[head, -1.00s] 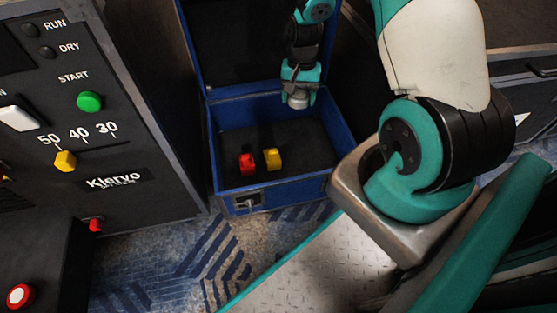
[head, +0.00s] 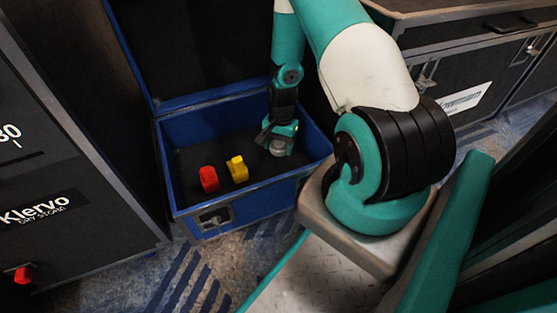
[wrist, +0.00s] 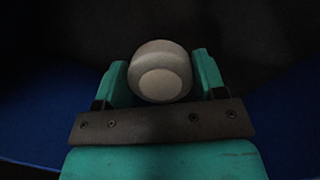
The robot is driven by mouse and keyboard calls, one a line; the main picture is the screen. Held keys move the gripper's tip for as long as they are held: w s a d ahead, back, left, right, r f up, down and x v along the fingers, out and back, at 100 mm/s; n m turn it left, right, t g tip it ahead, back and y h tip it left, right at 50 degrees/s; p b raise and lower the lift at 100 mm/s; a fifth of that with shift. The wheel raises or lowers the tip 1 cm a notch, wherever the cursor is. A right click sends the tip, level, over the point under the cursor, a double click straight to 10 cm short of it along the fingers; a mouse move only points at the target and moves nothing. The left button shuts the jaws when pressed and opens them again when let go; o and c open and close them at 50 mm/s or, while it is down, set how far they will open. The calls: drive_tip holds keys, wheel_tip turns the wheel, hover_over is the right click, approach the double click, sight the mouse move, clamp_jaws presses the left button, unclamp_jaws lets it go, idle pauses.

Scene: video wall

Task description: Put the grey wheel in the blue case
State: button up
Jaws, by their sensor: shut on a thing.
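The blue case (head: 255,198) stands open on the floor, its lid raised at the back and its inside dark. My gripper (head: 279,143) is down inside the right part of the case. It is shut on the grey wheel (head: 278,149), which shows below the fingers in the head view. In the wrist view the grey wheel (wrist: 161,72) sits between the two teal fingers of my gripper (wrist: 160,80). I cannot tell whether the wheel touches the case floor.
A red piece (head: 208,179) and a yellow piece (head: 237,169) stand in the case, left of my gripper. A dark machine (head: 60,170) stands close on the left. Dark cases (head: 480,60) are on the right. Patterned carpet (head: 200,275) lies in front.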

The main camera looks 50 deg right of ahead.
sight(279, 160)
wheel_tip(279, 160, down, 5)
drive_tip(key=b, duration=0.2)
drive_tip(key=shift+r+b, duration=0.2)
drive_tip(key=shift+b, duration=0.15)
drive_tip(key=shift+r, duration=0.15)
drive_tip(key=o, duration=1)
